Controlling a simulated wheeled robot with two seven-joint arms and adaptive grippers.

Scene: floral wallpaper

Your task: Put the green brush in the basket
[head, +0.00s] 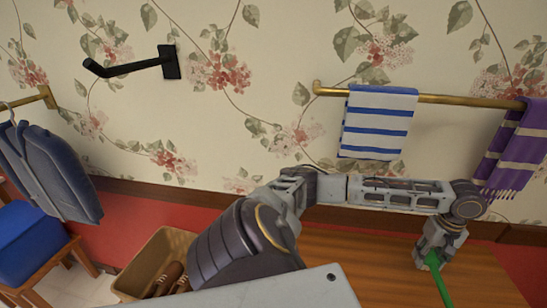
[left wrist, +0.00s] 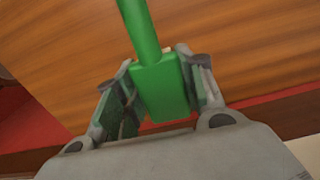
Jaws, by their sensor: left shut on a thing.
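The green brush (head: 440,286) shows in the head view as a thin green handle at the lower right, over the wooden table. My left gripper (head: 432,259) is shut on its thicker block end. In the left wrist view the green brush (left wrist: 160,88) sits between the two fingers of my left gripper (left wrist: 162,92), with its handle running up out of the picture. The rest of the brush is cut off in both views. The basket (head: 146,262) is a tan box at the lower left, with brown items inside. My right gripper is not in view.
The wooden table (head: 360,262) has a clear top. A gold rail holds a blue-striped towel (head: 378,122) and a purple towel (head: 515,150). A black wall hook (head: 130,66), a hanging dark garment (head: 50,170) and a blue box (head: 28,240) are at the left.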

